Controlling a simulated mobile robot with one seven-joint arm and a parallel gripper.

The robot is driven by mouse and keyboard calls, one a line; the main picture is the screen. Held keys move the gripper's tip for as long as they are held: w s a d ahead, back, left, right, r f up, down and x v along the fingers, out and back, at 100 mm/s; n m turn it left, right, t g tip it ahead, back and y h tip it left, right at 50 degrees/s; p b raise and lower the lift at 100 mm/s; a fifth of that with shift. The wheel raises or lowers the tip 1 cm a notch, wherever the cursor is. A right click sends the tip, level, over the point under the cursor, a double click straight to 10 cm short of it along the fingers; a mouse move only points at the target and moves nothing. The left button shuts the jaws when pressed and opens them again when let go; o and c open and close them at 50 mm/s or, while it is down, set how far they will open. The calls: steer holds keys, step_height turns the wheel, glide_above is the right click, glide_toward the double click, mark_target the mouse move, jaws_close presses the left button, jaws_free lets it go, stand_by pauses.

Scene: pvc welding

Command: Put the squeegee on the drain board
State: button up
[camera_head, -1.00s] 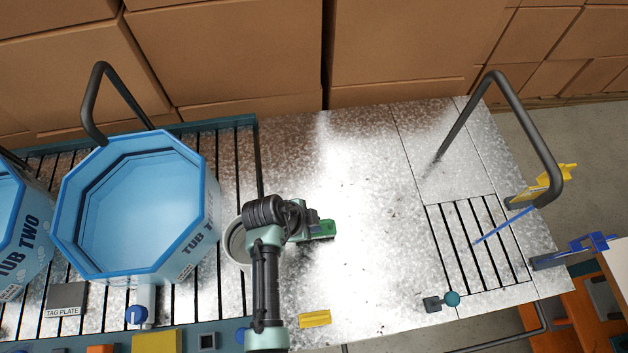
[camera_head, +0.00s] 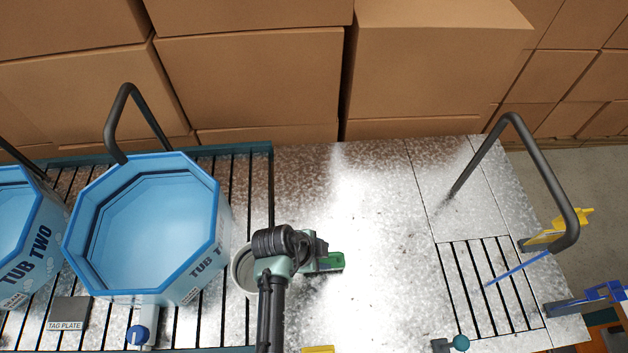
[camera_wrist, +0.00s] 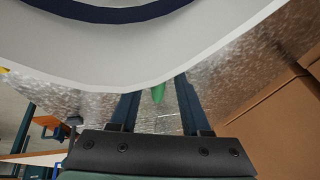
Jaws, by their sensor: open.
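I cannot tell for certain which thing is the squeegee. A pale rounded rim fills the upper wrist view. The slotted panel (camera_head: 457,290) at the table's right looks like the drain board, with a thin blue rod (camera_head: 518,269) reaching over it.
A blue octagonal tub (camera_head: 215,235) and another tub (camera_head: 42,240) stand on slats at the left. A dark bent rail (camera_head: 545,175) rises near the slotted panel. Cardboard boxes (camera_head: 250,90) line the back. The table's middle is clear.

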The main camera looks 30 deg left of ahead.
steer(key=v, duration=1.1)
steer(key=shift+s+r, duration=0.2)
steer(key=shift+r, duration=0.1)
steer(key=shift+a, duration=0.15)
steer(key=w+d+r+n+t+y, duration=0.1)
steer(key=w+r+n+t+y, duration=0.3)
steer(key=w+r, duration=0.8)
steer(key=w+d+r+n+t, duration=0.1)
steer(key=w+r+t, duration=0.45)
steer(key=r, duration=1.35)
steer(key=s+d+r+n+t, duration=0.2)
steer(key=d+r+t, duration=0.2)
steer(key=r, duration=0.7)
steer(key=s+d+r+n+t, duration=0.2)
steer(key=d+r+t, duration=0.25)
steer(key=r, duration=0.65)
steer(key=s+d+r+n+t+h, duration=0.1)
steer(key=s+d+r+t, duration=0.3)
steer(key=s+r, duration=0.5)
step_height(320, 180, up, 3)
steer(key=shift+d+r+n+t+h, duration=0.15)
steer(key=shift+d+n+t+h, duration=0.25)
steer(key=shift+n, duration=0.4)
